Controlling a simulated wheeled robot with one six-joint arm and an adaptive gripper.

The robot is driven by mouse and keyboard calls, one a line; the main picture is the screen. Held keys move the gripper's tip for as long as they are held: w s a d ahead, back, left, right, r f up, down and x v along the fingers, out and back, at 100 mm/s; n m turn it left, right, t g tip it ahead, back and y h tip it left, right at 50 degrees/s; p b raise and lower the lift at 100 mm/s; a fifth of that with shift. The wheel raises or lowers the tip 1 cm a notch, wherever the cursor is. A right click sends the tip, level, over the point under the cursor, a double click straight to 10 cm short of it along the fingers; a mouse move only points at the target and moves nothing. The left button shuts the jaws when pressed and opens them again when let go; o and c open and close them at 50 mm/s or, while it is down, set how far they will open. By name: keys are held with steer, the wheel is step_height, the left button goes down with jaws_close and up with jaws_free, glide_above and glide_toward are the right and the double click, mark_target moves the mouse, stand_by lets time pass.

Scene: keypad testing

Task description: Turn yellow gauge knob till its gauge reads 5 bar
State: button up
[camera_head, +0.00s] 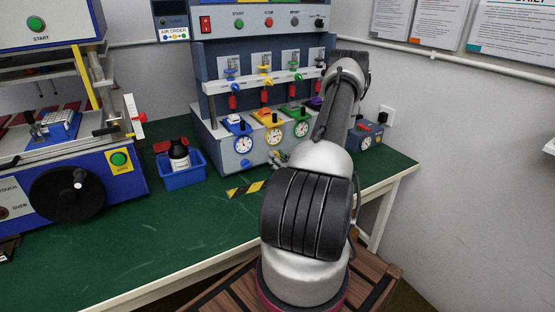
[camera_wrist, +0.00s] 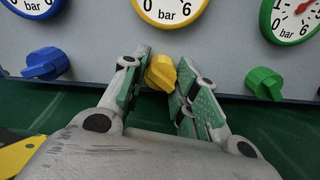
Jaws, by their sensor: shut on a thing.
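The yellow knob (camera_wrist: 161,72) sits between the green-padded fingers of my gripper (camera_wrist: 158,83) in the wrist view, low on the grey panel. My gripper is shut on it. The yellow-rimmed gauge (camera_wrist: 172,10) is straight above the knob. Only its lower part shows, with 0, 6 and "bar"; its needle is out of frame there. In the head view the yellow gauge (camera_head: 273,136) is too small to read. My gripper (camera_head: 281,158) is partly hidden by my arm there.
A blue knob (camera_wrist: 45,63) is left of my gripper and a green knob (camera_wrist: 264,83) is right, each below its own gauge. A blue bin (camera_head: 183,176) with a dark bottle stands left of the panel. The green bench front is mostly clear.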

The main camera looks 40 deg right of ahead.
steer(key=shift+m, duration=0.5)
steer(key=o, duration=1)
steer(key=v, duration=1.2)
steer(key=shift+f, duration=0.1)
